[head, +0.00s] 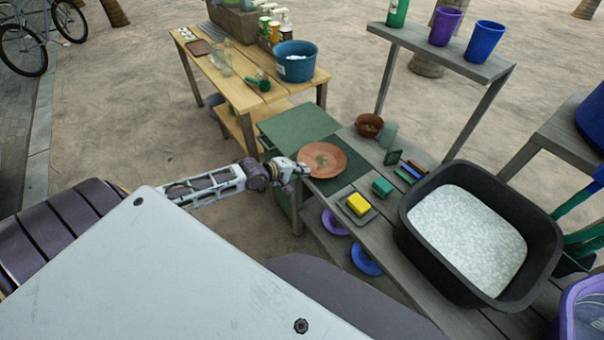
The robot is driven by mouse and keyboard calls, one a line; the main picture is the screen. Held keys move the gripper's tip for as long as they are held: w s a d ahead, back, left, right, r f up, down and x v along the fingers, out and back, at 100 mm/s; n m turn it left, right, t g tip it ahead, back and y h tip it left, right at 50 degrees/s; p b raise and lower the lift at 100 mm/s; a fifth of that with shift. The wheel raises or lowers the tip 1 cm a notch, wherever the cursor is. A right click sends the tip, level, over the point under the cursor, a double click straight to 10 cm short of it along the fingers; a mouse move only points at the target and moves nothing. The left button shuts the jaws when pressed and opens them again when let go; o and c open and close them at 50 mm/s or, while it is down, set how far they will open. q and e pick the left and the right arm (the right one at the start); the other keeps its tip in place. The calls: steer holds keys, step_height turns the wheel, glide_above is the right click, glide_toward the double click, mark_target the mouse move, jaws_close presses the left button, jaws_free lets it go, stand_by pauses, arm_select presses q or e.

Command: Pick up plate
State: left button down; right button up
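An orange-brown round plate (330,160) lies on the grey plank table, partly over the green board, with some small dark bits near its middle. My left gripper (301,171) is at the plate's left rim, coming in from the left. Its fingertips are small in the picture and overlap the rim, so I cannot tell whether they are open or closed on it. My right gripper is not in view.
A black tub of whitish suds (405,215) stands right of the plate. A yellow sponge (357,204), a green block (382,187) and a brown bowl (369,125) are nearby. A wooden table (228,84) with a blue bucket (296,66) stands behind.

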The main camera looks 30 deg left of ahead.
arm_select(q)
step_height(320, 180, up, 7)
steer(key=shift+f+p, duration=0.2)
steer(key=shift+p, duration=0.2)
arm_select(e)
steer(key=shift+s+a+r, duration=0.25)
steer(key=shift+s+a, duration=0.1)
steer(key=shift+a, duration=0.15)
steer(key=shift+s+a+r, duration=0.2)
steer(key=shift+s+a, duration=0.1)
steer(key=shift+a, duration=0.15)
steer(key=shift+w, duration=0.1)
